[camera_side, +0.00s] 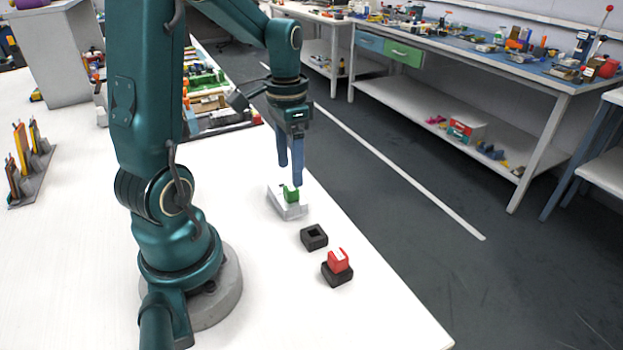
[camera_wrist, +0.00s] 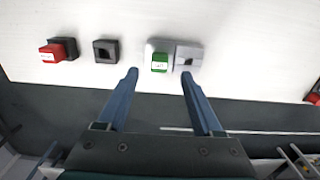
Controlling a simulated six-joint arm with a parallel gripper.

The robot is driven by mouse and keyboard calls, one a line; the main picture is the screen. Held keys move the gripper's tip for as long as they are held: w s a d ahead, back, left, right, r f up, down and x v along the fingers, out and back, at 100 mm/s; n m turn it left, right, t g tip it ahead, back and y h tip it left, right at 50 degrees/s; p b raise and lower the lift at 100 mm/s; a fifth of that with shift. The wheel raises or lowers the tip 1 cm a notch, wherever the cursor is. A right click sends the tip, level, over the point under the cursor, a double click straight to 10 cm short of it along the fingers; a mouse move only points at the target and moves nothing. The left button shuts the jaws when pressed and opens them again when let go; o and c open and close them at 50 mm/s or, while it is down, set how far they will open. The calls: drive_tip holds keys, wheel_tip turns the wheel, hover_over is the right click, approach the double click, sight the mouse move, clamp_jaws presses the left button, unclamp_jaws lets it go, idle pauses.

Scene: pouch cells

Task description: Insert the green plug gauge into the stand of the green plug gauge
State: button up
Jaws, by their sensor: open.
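The green plug gauge (camera_side: 291,193) is a small green block with a white label on its top. It sits at the light grey block (camera_side: 289,210); I cannot tell how deep it sits. In the wrist view the green plug gauge (camera_wrist: 160,62) is at the left part of the grey block (camera_wrist: 190,52), beside a dark opening. A black stand (camera_side: 314,237) with an empty square hole is nearby, also in the wrist view (camera_wrist: 105,50). No marking shows which stand is the green one's. My gripper (camera_side: 289,174) is open above the green plug gauge, blue fingers pointing down, empty.
A red plug gauge (camera_side: 338,260) sits on another black stand (camera_side: 337,275) near the table's edge. A rack with upright coloured pieces (camera_side: 29,165) stands at the far left. A tray of parts (camera_side: 215,125) lies behind my arm. The white table (camera_side: 80,270) is clear in front.

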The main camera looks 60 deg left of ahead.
sight(291, 188)
drive_tip(key=shift+f, duration=2.15)
clamp_jaws()
